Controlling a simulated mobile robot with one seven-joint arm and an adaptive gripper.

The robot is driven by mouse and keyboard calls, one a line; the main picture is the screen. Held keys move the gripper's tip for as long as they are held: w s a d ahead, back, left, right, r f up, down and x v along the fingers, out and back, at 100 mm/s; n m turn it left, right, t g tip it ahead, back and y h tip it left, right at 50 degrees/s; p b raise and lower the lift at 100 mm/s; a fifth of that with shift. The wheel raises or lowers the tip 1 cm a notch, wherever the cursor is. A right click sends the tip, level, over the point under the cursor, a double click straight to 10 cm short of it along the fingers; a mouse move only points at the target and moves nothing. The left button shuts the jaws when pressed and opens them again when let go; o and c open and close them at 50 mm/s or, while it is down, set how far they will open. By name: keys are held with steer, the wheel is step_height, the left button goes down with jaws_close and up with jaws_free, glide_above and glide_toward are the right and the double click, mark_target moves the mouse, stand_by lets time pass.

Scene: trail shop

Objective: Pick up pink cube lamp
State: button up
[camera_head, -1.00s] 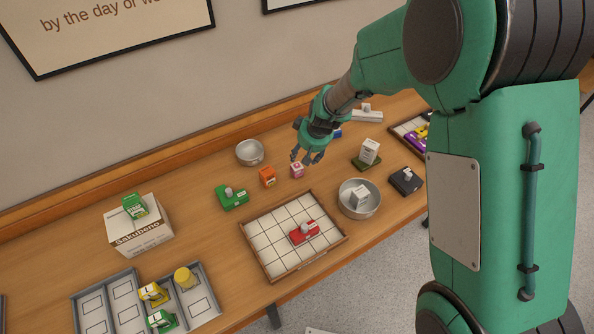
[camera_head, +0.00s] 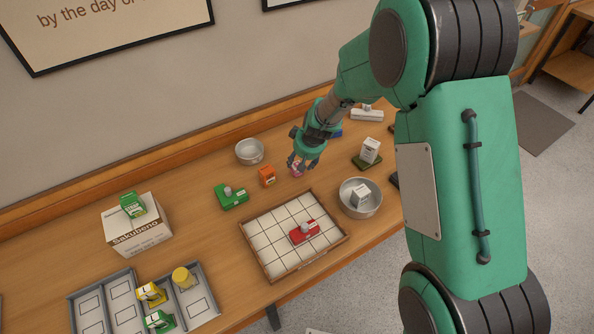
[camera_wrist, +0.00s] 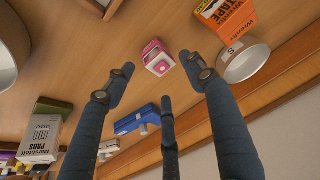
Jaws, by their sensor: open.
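The pink cube lamp (camera_head: 297,168) is a small pink and white block on the wooden table, partly hidden by my fingers in the head view. In the wrist view the pink cube lamp (camera_wrist: 157,57) shows whole, lying ahead of and between my fingertips. My gripper (camera_head: 305,160) is over it in the head view. In the wrist view my gripper (camera_wrist: 160,85) has its fingers spread wide, with nothing between them. I cannot tell whether any finger touches the lamp.
An orange tape box (camera_head: 267,176) and a metal bowl (camera_head: 249,151) stand close by on the left. A tiled tray (camera_head: 270,262) with a red item lies in front. A larger bowl (camera_head: 374,209) holds a white box. A blue item (camera_wrist: 138,119) lies near my fingers.

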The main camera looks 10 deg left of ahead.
steer(key=shift+w+a+f, duration=0.15)
steer(key=shift+f, duration=0.2)
steer(key=shift+f, duration=0.1)
steer(key=shift+b+x, duration=0.75)
steer(key=shift+x, duration=1.75)
jaws_close()
